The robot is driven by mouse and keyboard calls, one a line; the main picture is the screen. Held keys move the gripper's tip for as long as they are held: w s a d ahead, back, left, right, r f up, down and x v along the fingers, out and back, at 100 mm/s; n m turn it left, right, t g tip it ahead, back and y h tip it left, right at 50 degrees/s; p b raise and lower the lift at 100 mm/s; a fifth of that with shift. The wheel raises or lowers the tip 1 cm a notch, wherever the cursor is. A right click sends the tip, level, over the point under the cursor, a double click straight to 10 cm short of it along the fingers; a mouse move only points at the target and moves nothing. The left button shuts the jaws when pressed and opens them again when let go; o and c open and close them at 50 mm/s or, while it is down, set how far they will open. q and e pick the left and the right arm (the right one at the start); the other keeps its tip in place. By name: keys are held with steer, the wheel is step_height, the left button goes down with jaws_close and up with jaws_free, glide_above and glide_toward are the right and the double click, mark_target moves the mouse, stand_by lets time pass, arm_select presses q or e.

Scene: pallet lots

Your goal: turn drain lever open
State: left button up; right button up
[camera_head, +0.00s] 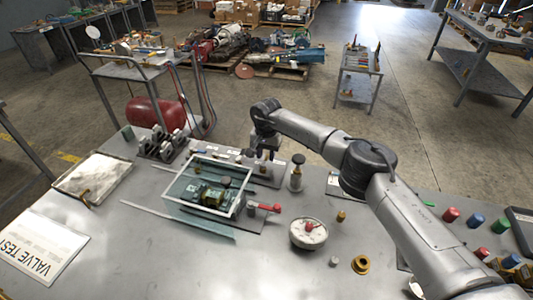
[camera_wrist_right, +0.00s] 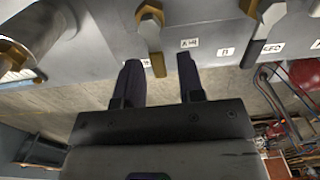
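My right gripper (camera_head: 268,143) is over the back of the steel bench, at a row of small valves on a labelled strip (camera_head: 234,158). In the right wrist view its two dark fingers (camera_wrist_right: 159,78) are apart. A brass lever (camera_wrist_right: 158,65) under a hex nut (camera_wrist_right: 150,20) shows in the gap between the fingertips; I cannot tell whether they touch it. A label behind the left finger is partly hidden. Other small labels read unclearly, so I cannot tell which lever is the drain lever. My left gripper is not in view.
A glass-sided box (camera_head: 208,188) stands on the bench, with a red-handled valve (camera_head: 265,207) beside it. The front middle of the bench is clear.

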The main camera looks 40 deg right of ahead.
mark_target(266, 157)
steer(key=shift+o, duration=0.3)
step_height(266, 157, up, 14)
steer(key=p, duration=0.2)
steer(key=shift+p, duration=0.4)
steer(key=shift+f, duration=0.1)
stand_by(0.4)
